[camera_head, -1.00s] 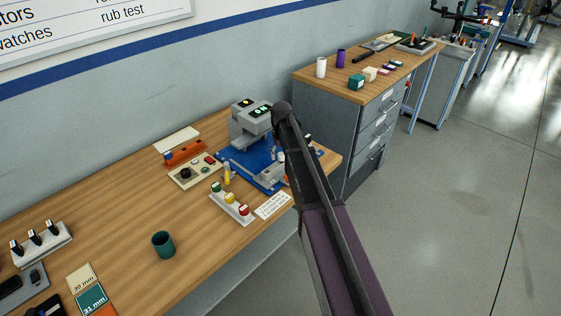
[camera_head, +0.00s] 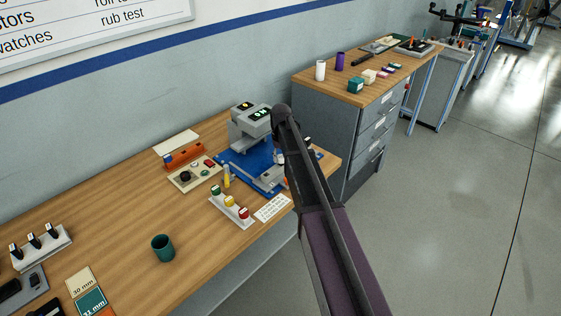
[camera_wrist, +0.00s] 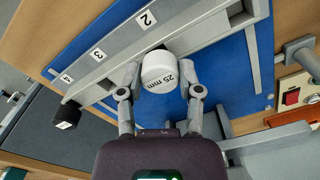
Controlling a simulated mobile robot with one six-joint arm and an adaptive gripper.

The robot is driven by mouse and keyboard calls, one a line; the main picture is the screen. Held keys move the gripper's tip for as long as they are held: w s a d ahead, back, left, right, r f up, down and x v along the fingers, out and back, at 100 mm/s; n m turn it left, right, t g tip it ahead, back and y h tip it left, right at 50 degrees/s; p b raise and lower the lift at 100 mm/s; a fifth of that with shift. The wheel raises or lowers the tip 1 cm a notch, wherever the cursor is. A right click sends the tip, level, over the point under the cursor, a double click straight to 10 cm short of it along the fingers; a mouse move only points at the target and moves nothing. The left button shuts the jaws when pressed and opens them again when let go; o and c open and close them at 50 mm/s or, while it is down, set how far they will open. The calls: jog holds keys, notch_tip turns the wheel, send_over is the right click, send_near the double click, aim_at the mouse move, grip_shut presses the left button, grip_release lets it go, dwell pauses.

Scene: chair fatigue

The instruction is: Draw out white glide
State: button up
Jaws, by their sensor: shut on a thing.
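The white glide (camera_wrist: 160,72), a short cylinder marked "25 mm", is between the two fingers of my gripper (camera_wrist: 160,80) in the wrist view. My gripper is shut on its sides. The glide's far end meets or lies close to a grey rail (camera_wrist: 117,52) with number labels 2, 3 and 4; I cannot tell whether it is still seated there. The grey test machine (camera_head: 250,126) stands on a blue base plate (camera_head: 232,163) beside my arm.
A black piece (camera_wrist: 67,115) sits at the rail's end near label 4. On the bench are a control box (camera_head: 195,174), a white rack (camera_head: 231,211) with coloured tops, a card (camera_head: 272,208) and a green cup (camera_head: 163,248). A drawer cabinet (camera_head: 335,122) stands behind.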

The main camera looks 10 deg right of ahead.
jog(key=shift+r+p, duration=2)
jog(key=shift+r, duration=0.1)
jog(key=shift+r+p, duration=1.85)
jog(key=shift+p, duration=0.05)
